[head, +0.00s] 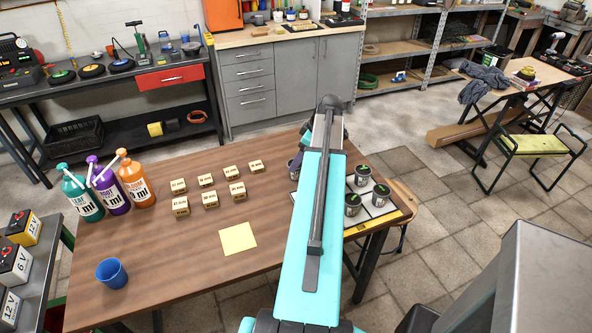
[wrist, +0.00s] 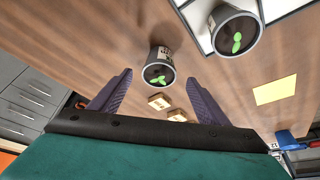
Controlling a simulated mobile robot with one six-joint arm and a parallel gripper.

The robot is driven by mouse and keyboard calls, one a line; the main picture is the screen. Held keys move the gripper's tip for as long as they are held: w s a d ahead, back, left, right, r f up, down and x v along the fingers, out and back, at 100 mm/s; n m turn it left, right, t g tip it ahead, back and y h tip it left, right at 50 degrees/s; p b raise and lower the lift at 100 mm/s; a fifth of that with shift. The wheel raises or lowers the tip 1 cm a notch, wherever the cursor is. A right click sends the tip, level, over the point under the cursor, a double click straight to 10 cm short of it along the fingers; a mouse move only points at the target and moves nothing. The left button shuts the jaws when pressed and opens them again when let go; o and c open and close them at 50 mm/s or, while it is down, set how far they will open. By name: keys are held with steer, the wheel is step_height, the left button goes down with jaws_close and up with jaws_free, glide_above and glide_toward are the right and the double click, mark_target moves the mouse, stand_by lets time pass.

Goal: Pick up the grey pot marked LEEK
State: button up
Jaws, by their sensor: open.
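In the wrist view a grey pot (wrist: 160,58) with a green sprout on dark soil stands on the wooden table, ahead of and between the fingertips. Its side lettering is too small to read. My gripper (wrist: 160,78) is open, with its two purple fingers apart and nothing held. A second grey pot (wrist: 236,28) with a sprout is at upper right, by a white board. In the head view three grey pots (head: 363,174) (head: 380,195) (head: 352,204) stand on the white board (head: 385,220); no name on them is readable. My arm hides most of my gripper there.
Several small labelled blocks (head: 207,180) stand left of my arm on the table (head: 165,255). Clear tabletop lies between blocks and note.

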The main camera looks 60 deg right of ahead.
steer(key=shift+p+x, duration=0.85)
steer(key=shift+x, duration=0.45)
steer(key=shift+p+x, duration=0.3)
steer(key=shift+x, duration=0.95)
steer(key=shift+c, duration=0.3)
steer(key=c, duration=1.2)
steer(key=shift+o, duration=0.2)
steer(key=shift+r, duration=0.2)
steer(key=shift+r+b, duration=1.45)
steer(key=shift+r, duration=3.4)
